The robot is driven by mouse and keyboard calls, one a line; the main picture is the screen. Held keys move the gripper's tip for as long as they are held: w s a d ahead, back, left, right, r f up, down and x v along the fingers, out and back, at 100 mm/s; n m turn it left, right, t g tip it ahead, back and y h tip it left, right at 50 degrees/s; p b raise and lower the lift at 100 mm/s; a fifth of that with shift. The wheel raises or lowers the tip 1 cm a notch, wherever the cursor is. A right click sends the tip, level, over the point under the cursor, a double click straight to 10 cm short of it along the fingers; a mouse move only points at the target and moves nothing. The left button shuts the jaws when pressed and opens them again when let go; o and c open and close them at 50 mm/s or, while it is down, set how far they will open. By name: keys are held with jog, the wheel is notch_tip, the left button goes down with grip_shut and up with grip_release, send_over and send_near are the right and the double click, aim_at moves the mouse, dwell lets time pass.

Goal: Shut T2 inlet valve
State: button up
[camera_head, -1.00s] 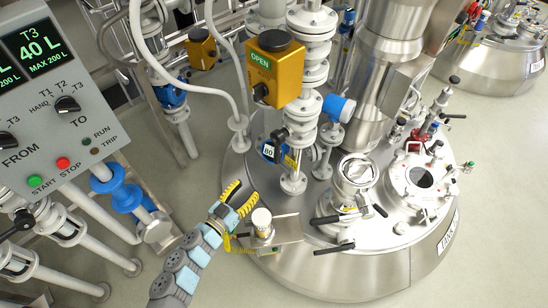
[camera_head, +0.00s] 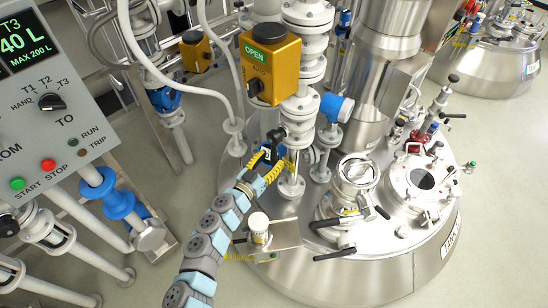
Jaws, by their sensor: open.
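A tank (camera_head: 365,265) with a shiny domed lid stands in the middle; its side label is too oblique to read fully. A white pipe stack (camera_head: 300,110) rises from the lid. An orange actuator box (camera_head: 268,70) on it shows a green "OPEN" sign. Lower on the stack is a small valve with a black handle (camera_head: 277,137); its blue body is mostly hidden behind my fingers. No T2 inlet marking is readable. My gripper (camera_head: 279,163), with yellow fingers, is open at this small valve. Whether the fingers touch the handle I cannot tell.
A control panel (camera_head: 60,125) with knobs and START and STOP buttons stands at the left. A second orange box (camera_head: 195,50) is behind it. A bottle-like white cap (camera_head: 259,222) on a bracket is close beside my arm. Lid clamps and fittings crowd the right.

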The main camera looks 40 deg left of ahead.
jog(key=shift+w+a, duration=0.15)
jog(key=shift+w, duration=0.9)
grip_shut()
